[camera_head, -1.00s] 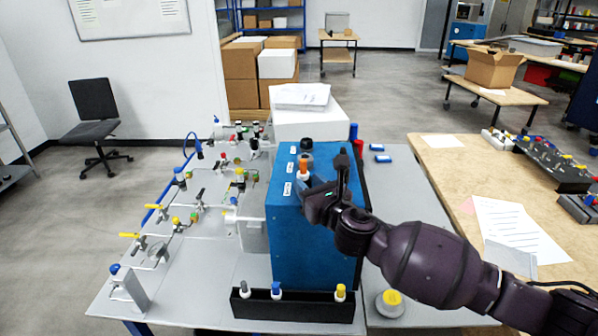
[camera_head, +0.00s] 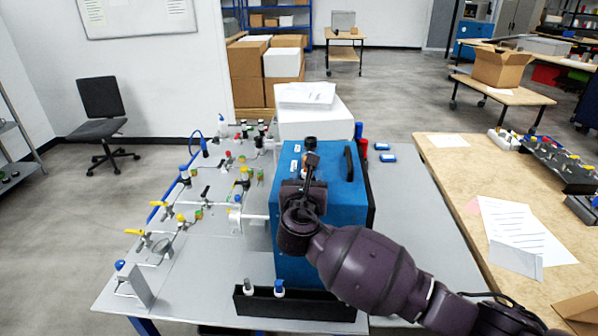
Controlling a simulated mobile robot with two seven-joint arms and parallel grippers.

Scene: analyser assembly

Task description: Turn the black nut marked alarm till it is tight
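The blue analyser box (camera_head: 330,205) stands on the grey table. A black nut (camera_head: 310,143) shows at the far end of its top, beside small white labels (camera_head: 296,148). The label print is too small to read, so I cannot tell which one says alarm. My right gripper (camera_head: 308,165) is over the top of the box, just nearer than the black nut. Its fingers are seen from behind and partly hidden by the wrist, so their opening and any contact do not show. The nearer part of the box top is hidden behind my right arm. My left gripper is out of view.
A black carry handle (camera_head: 349,163) stands up on the box's right side. A panel of pipes and valves (camera_head: 205,200) covers the table to the left. A black rack (camera_head: 300,306) with bottles stands in front.

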